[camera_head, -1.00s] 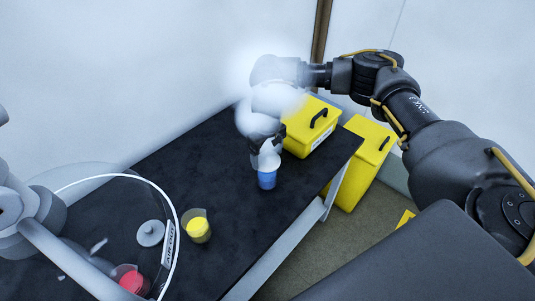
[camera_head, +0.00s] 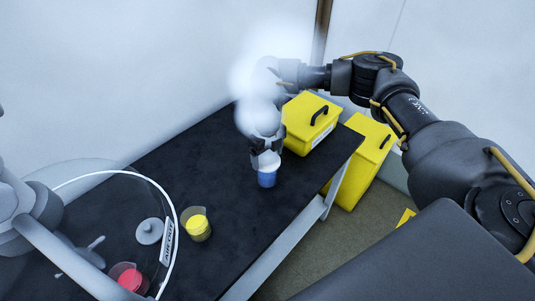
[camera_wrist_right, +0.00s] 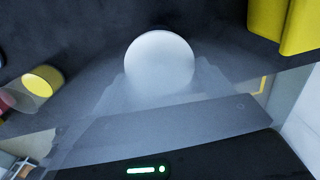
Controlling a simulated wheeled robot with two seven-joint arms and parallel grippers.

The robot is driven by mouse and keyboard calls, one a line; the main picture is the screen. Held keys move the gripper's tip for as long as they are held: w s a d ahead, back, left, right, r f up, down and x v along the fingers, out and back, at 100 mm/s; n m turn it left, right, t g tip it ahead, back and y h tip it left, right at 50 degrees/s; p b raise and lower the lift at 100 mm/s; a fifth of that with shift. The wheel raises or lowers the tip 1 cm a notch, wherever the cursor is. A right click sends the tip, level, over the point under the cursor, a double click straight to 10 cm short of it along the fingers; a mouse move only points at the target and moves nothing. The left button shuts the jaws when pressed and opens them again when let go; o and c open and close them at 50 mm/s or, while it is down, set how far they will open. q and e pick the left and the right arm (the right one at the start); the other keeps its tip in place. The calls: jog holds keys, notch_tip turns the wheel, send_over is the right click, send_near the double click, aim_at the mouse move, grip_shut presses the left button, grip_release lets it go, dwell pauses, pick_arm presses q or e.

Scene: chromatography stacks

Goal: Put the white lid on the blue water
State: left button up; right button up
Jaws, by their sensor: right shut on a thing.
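The blue water (camera_head: 267,179) is in a small beaker on the black table. My right gripper (camera_head: 266,156) is directly above it, pointing down, with its upper part hidden by white haze. It is shut on the white lid (camera_wrist_right: 160,61), which shows as a round white disc between the fingers in the right wrist view. In the head view the pale lid (camera_head: 268,162) is at the beaker's mouth; I cannot tell whether it rests on the rim or is slightly above it. My left gripper is not clearly visible.
A beaker of yellow liquid (camera_head: 197,224), a beaker of red liquid (camera_head: 129,278) and a grey-white knobbed lid (camera_head: 149,231) are at the left. A yellow box (camera_head: 309,122) stands close behind the right gripper. The black table (camera_head: 237,225) is clear between the yellow and blue beakers.

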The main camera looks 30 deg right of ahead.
jog(key=shift+f, duration=0.25)
jog(key=shift+f, duration=0.3)
dwell(0.4)
jog(key=o, duration=0.9)
jog(key=shift+o, duration=0.2)
jog(key=shift+r, duration=0.1)
notch_tip(320, 180, up, 7)
jog(key=p, duration=0.6)
